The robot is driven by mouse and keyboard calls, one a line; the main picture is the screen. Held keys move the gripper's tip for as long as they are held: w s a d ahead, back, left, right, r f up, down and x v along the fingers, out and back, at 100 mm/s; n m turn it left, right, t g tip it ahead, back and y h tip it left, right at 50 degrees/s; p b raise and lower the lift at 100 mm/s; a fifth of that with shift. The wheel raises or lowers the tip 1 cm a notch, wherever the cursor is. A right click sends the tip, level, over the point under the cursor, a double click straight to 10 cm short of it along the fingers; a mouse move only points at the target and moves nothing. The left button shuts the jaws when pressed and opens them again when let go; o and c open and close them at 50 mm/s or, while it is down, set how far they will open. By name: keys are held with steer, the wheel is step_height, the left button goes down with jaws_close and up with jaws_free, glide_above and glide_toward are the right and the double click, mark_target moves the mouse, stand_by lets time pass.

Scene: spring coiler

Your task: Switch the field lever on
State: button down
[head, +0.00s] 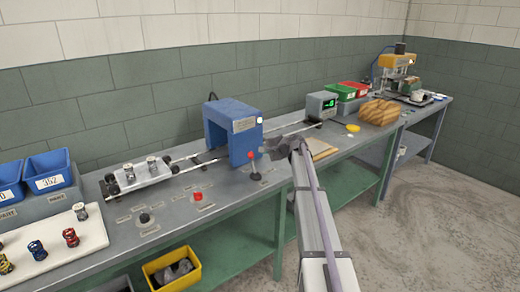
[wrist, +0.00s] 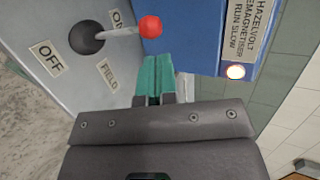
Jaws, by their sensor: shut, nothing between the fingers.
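The field lever has a red ball knob (head: 251,155) on a thin stem, rising from a black base (head: 255,176) in front of the blue demagnetiser (head: 230,132). In the wrist view the knob (wrist: 150,27) lies to the ON side of the black base (wrist: 85,37), away from the OFF label (wrist: 47,58); perspective leaves its true tilt unclear. The FIELD label (wrist: 108,73) is beside it. My gripper (wrist: 158,75) is shut and empty, its teal fingertips just below the knob in the picture. In the head view my gripper (head: 270,152) is right of the knob; contact cannot be told.
A lamp (wrist: 235,72) glows on the demagnetiser's face. A red button (head: 198,196) and a black knob (head: 145,218) stand on the bench to the left. A carriage with springs (head: 145,174) sits on the rails. A small display box (head: 321,105) stands farther right.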

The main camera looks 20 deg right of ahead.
steer(key=p+v, duration=0.3)
steer(key=v, duration=0.5)
steer(key=shift+r, duration=0.35)
